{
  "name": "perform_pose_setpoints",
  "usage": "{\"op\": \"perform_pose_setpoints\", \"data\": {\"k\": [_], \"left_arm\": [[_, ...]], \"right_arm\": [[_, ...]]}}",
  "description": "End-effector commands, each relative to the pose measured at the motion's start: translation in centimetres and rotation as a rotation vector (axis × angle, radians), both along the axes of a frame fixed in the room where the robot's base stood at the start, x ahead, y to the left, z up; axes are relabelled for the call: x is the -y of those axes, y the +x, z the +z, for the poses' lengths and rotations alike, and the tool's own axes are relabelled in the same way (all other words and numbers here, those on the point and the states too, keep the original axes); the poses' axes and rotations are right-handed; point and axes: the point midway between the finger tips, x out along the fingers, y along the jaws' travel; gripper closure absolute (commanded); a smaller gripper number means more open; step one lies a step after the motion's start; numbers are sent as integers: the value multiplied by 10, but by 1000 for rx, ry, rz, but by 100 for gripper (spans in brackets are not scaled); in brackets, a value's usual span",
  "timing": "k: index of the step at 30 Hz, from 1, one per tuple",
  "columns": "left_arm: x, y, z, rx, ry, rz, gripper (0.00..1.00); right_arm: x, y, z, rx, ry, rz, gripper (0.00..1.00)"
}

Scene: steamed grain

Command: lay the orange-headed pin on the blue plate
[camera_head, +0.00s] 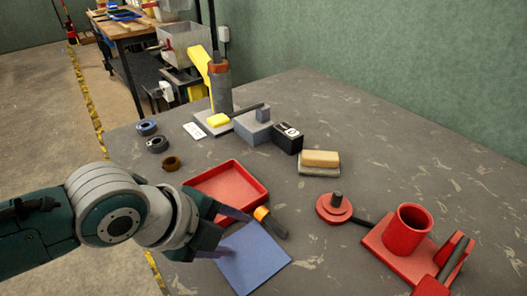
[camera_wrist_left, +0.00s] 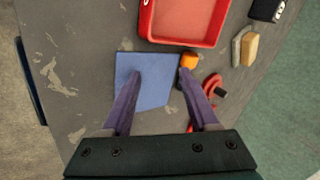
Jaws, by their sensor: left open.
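The orange-headed pin (camera_head: 263,215) lies on the grey table beside the upper right edge of the blue plate, its dark shaft pointing down and right. In the left wrist view its orange head (camera_wrist_left: 189,60) shows just past the right fingertip, and that finger hides most of the shaft. The blue plate (camera_head: 256,265) is a flat, bare square; it also shows in the left wrist view (camera_wrist_left: 154,62). My left gripper (camera_head: 240,235) is open and empty above the plate, with one fingertip close to the pin. My right gripper is not in view.
A red tray (camera_head: 232,188) lies behind the plate. To the right are a red disc with a knob (camera_head: 333,208) and a red cup on a base (camera_head: 407,230). A tan block (camera_head: 320,158) and a black box (camera_head: 287,138) stand farther back. The table's right rear is clear.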

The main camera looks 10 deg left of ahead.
Motion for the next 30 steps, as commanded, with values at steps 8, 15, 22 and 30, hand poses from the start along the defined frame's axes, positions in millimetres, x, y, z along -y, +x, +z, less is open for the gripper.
{"op": "perform_pose_setpoints", "data": {"k": [8, 15, 22, 30], "left_arm": [[-10, -15, 25, -4, 4, -2, 34], [-22, -35, 63, -1, 3, -2, 34], [-29, -45, 81, 1, 1, 0, 34], [-29, -47, 83, 1, 0, 0, 34]], "right_arm": [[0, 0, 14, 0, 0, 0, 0], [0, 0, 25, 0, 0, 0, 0], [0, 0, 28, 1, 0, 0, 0], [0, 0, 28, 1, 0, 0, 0]]}}
